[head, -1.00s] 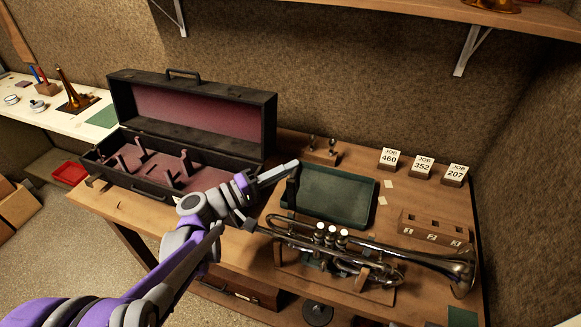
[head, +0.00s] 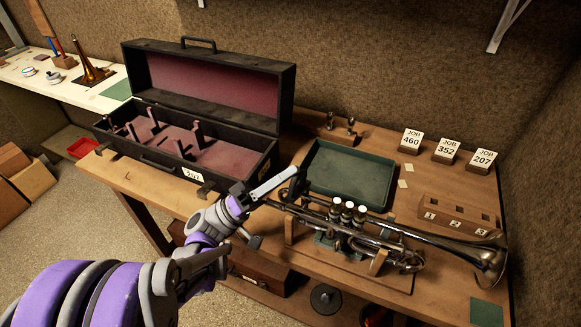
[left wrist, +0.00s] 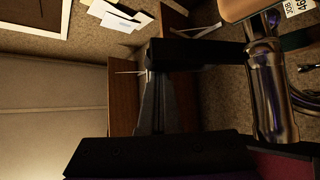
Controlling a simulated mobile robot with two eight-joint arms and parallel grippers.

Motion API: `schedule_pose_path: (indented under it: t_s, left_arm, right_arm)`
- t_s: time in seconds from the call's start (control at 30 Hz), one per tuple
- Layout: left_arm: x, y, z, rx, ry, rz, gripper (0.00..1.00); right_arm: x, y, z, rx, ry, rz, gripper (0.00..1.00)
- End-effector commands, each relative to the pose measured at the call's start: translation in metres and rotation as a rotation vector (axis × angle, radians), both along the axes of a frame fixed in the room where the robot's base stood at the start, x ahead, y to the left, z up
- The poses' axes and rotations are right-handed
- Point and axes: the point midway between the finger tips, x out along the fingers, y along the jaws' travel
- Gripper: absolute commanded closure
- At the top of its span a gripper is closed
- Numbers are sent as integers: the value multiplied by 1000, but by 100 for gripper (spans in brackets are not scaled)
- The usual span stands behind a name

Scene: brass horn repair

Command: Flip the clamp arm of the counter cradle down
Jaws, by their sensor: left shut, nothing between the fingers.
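The silver trumpet (head: 350,225) lies in the wooden cradle (head: 378,262) on the workbench. A dark upright piece (head: 297,186), apparently the raised clamp arm, stands at the trumpet's left end. In the left wrist view it appears as a black bar (left wrist: 195,53) reaching out from the silver tube (left wrist: 268,90). My left gripper (head: 288,176) is shut and empty, its tip beside the upper end of that piece. In the left wrist view my gripper's fingers (left wrist: 155,105) overlap the bar's end; I cannot tell whether they touch. My right gripper is not in view.
A green tray (head: 345,177) lies behind the trumpet. An open black case (head: 207,95) stands at the left. Job cards (head: 447,149) and a numbered wooden block (head: 455,215) are on the right. A floor gap separates this bench from the pale counter (head: 85,84).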

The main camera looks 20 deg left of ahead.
Motion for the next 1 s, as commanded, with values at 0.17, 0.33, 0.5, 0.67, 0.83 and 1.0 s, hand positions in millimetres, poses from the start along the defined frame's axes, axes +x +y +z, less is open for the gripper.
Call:
schedule_pose_path:
  t_s: [0.17,0.33,0.5,0.67,0.83,1.0]
  left_arm:
    - [-14,1,-15,1,9,1,100]
    - [-22,1,-25,0,11,2,100]
    - [-28,1,-34,1,10,0,100]
    - [-31,1,-39,1,10,0,100]
    - [-33,0,-44,5,12,-1,100]
    - [-35,0,-45,6,12,-3,100]
  right_arm:
    - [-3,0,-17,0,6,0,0]
    - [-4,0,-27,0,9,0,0]
    - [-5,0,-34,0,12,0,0]
    - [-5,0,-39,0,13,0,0]
    - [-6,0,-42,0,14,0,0]
    - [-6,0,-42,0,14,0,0]
